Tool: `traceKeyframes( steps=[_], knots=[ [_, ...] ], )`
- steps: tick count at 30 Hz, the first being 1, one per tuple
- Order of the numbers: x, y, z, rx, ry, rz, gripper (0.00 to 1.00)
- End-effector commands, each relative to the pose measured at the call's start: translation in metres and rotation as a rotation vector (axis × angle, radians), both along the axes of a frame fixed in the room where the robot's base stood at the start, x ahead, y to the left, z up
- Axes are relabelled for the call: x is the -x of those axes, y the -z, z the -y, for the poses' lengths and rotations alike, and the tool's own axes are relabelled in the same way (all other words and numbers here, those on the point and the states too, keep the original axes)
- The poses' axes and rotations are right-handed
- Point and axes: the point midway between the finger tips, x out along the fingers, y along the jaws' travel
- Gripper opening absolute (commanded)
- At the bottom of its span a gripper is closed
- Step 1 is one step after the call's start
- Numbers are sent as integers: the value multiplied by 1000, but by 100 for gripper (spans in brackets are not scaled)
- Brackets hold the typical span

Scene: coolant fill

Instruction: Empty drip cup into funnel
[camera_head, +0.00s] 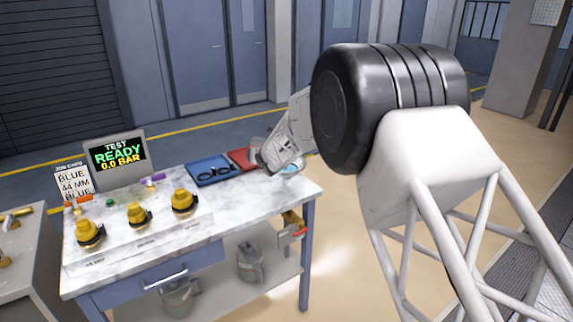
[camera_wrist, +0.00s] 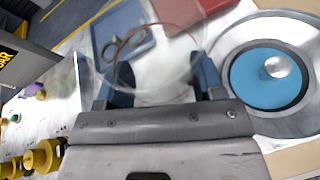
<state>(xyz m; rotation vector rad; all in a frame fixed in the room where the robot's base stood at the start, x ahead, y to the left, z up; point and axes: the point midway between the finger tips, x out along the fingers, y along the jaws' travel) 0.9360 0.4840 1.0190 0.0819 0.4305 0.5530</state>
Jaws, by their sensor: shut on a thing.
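My gripper (camera_wrist: 163,82) is shut on a clear, see-through cup, the drip cup (camera_wrist: 150,62), held between its two blue fingers. A thin reddish line curves across the cup; whether it holds liquid I cannot tell. To the right of the gripper in the wrist view is a round metal vessel (camera_wrist: 228,42) with a blue inside and a bright spot; I cannot tell whether it is the funnel. In the head view my gripper (camera_head: 264,160) is over the table's far right corner, with the blue round area (camera_head: 292,169) just beside it, partly hidden by my arm.
A blue tray (camera_head: 205,178) with dark rings and a red tray (camera_head: 241,158) lie near the gripper. Several yellow-capped fittings (camera_head: 137,214) and a display reading READY (camera_head: 117,154) stand on the left of the marble-topped table (camera_head: 230,222). Metal jugs (camera_head: 250,262) stand on the lower shelf.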

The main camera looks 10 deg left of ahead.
Motion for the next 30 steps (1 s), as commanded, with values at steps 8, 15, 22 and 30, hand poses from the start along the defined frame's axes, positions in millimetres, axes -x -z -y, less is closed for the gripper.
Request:
traceKeyframes(
  steps=[8,15,22,30],
  knots=[
    [2,2,-3,58,1,34,34],
    [2,3,-6,94,-1,55,34],
    [1,2,-7,108,0,64,34],
    [1,3,-8,125,1,72,34]
  ],
)
